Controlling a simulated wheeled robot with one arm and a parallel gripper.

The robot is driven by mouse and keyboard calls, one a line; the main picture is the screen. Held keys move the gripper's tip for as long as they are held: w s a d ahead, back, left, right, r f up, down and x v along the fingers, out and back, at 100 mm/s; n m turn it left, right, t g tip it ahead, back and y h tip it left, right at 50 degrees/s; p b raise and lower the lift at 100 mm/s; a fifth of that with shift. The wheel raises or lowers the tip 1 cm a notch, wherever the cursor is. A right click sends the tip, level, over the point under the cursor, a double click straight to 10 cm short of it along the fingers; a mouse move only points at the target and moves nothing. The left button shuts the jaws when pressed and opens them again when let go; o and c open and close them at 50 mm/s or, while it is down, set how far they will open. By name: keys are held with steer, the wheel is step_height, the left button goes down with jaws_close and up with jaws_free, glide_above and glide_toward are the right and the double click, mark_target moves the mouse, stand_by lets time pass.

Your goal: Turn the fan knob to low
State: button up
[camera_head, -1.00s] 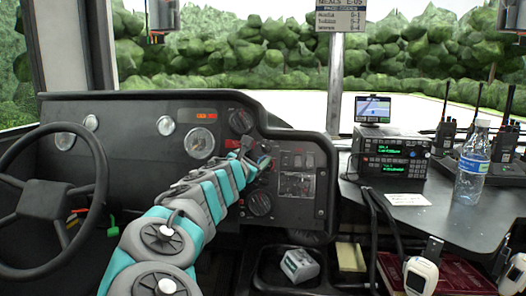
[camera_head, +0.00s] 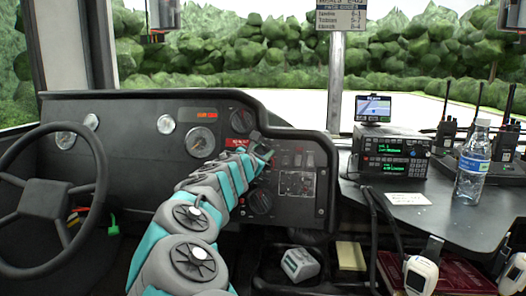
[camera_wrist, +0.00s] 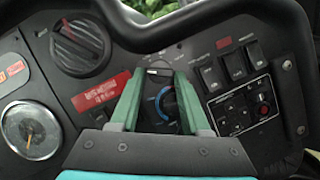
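My gripper (camera_wrist: 159,73) is open over the dashboard panel; its two green fingers are apart. Between them in the wrist view is a dark dial (camera_wrist: 165,103) with a blue arc, partly hidden by the fingers and gripper body. I cannot tell whether the fingers touch it. A large black knob (camera_wrist: 79,44) is up and left of the fingers; it also shows in the head view (camera_head: 241,121). Another black knob (camera_head: 260,201) is lower on the panel in the head view. I cannot tell from labels which one is the fan knob.
Black switches (camera_wrist: 236,64) and a small control pad (camera_wrist: 241,107) lie right of the fingers. A red label (camera_wrist: 101,91) and a gauge (camera_wrist: 30,130) are left. The dashboard's raised rim (camera_wrist: 155,38) curves above. A steering wheel (camera_head: 97,181) stands left.

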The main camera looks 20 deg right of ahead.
jaws_close()
steer(key=shift+m, duration=0.3)
steer(key=m+g, duration=0.1)
steer(key=m+p, duration=0.1)
steer(key=m, duration=0.1)
steer(key=shift+w+a+r+g+p, duration=0.2)
steer(key=shift+g+p, duration=0.1)
steer(key=shift+g, duration=0.1)
steer(key=m+g, duration=0.1)
steer(key=m, duration=0.2)
steer(key=shift+w+r+m+g+p, duration=0.15)
steer(key=shift+m+g+p, duration=0.35)
steer(key=shift+m, duration=1.3)
steer(key=shift+g, duration=0.3)
